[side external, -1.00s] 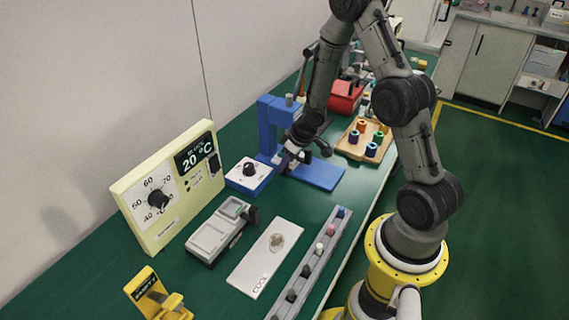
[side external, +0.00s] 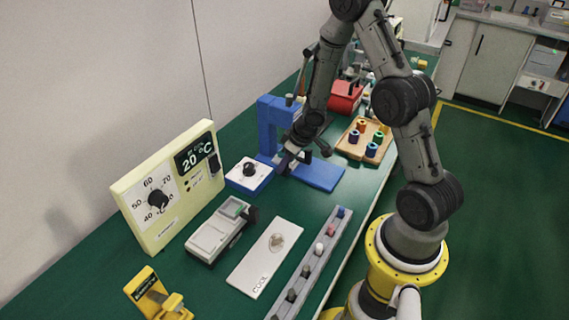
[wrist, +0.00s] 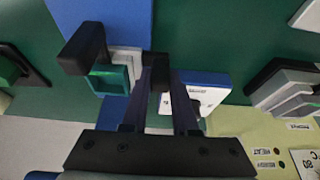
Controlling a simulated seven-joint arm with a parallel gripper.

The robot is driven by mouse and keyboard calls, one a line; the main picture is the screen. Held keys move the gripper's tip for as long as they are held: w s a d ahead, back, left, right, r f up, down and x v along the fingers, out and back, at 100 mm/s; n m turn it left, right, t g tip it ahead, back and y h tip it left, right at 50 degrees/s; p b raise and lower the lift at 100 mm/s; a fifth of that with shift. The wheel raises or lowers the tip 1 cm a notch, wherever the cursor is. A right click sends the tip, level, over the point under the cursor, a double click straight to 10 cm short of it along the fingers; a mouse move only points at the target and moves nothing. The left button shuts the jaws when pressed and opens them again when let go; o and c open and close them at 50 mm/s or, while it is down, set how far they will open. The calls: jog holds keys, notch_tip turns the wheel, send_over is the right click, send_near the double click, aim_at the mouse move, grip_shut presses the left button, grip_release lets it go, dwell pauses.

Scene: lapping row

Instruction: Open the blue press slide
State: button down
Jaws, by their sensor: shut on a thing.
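The blue press (side external: 268,125) stands on the green bench, with its flat blue base (side external: 322,176) reaching to the right. In the wrist view, part of the blue press (wrist: 105,14) is at the top left. Below it is the pale slide (wrist: 124,58), with a green-lined pocket (wrist: 108,78) and dark end pieces. My gripper (side external: 287,162) is low at the front of the press. In the wrist view my gripper (wrist: 166,72) has its fingers close together at the slide's right side, shut on its dark handle. The fingers partly hide the grip.
A white-topped dial box (side external: 249,174) sits close left of my gripper. A grey slide unit (side external: 220,231), a COOL plate (side external: 264,257) and a rail of pegs (side external: 312,262) lie in front. A wooden tray of coloured spools (side external: 350,151) stands to the right.

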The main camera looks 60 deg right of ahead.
jog(key=shift+s, duration=0.1)
jog(key=s, duration=1)
jog(key=shift+s, duration=0.2)
jog(key=c, duration=1)
grip_release()
jog(key=shift+o, duration=0.2)
jog(key=v, duration=1.2)
